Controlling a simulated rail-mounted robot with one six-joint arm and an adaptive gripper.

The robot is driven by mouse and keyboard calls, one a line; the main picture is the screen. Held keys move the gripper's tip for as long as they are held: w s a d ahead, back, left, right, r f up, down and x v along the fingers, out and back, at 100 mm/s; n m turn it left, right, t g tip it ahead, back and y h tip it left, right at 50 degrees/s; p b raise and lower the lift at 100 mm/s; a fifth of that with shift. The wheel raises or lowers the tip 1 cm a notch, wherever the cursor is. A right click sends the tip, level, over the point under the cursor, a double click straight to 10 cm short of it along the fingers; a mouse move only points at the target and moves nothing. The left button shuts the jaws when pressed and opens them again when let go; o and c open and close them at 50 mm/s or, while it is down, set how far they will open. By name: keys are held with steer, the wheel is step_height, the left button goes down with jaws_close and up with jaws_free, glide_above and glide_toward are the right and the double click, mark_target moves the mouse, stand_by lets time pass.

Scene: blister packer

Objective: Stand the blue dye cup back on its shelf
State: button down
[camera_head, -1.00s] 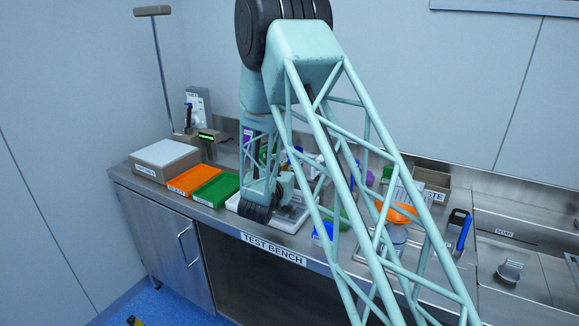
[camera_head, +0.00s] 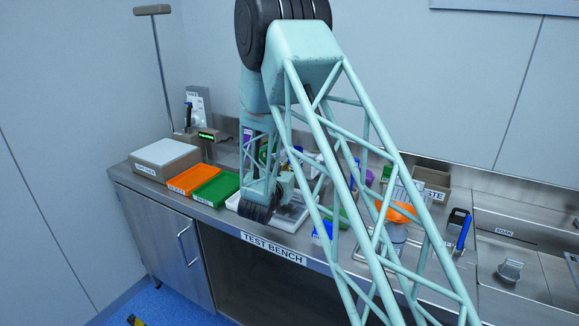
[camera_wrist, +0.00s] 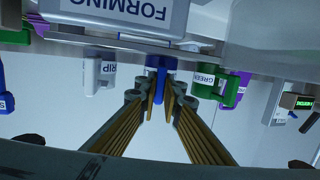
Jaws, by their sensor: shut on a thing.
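In the wrist view, which looks upside down, my gripper (camera_wrist: 161,98) is shut on a blue thing, which I take for the blue dye cup (camera_wrist: 158,64). Only a narrow part of the cup shows beyond the fingertips. A green cup (camera_wrist: 232,88) with a label reading GREEN is to its right, with a purple one (camera_wrist: 242,82) beside it. A white labelled cup (camera_wrist: 98,72) is to its left. The shelf under the blue cup cannot be made out for sure. In the head view my arm's lattice hides the gripper and the cup.
A white unit labelled FORMING (camera_wrist: 140,14) is close to the fingertips in the wrist view. In the head view, an orange tray (camera_head: 190,180) and a green tray (camera_head: 215,189) lie left on the bench. An orange-topped vessel (camera_head: 398,212) and a waste bin (camera_head: 437,180) are right.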

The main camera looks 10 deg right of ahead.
steer(key=shift+f, duration=0.1)
steer(key=c, duration=2.1)
jaws_free()
steer(key=shift+c, duration=0.2)
steer(key=shift+s+a, duration=0.15)
steer(key=shift+s, duration=0.1)
steer(key=shift+v, duration=3.25)
